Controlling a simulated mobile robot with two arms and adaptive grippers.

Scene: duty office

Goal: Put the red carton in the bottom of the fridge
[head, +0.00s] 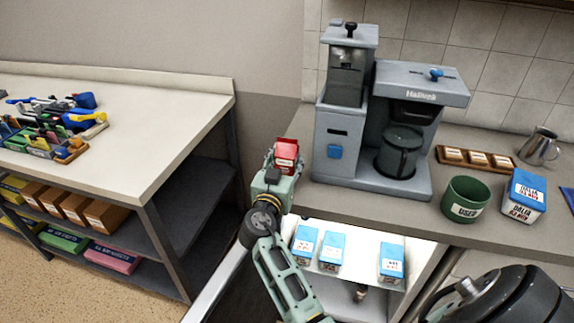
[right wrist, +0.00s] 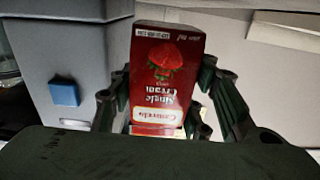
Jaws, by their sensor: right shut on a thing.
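The red carton (head: 286,153) is held in my right gripper (head: 284,162), in front of the left end of the counter, beside the coffee machine. In the right wrist view the carton (right wrist: 166,75) stands between the fingers, its strawberry picture and "Single Cream" print upside down. The fridge (head: 418,242) is under the counter, open and lit. Its upper shelf carries three blue-topped cartons (head: 330,252). Part of its lower space shows below that shelf, with a small dark item (head: 360,293); my right arm hides some of it. My left gripper is out of view.
The fridge door (head: 216,285) stands open at the left of the opening. On the counter (head: 355,198) are a grey coffee machine (head: 335,127), a green pot (head: 466,197) and a blue-white carton (head: 522,195). A workbench (head: 150,110) with shelves stands at left.

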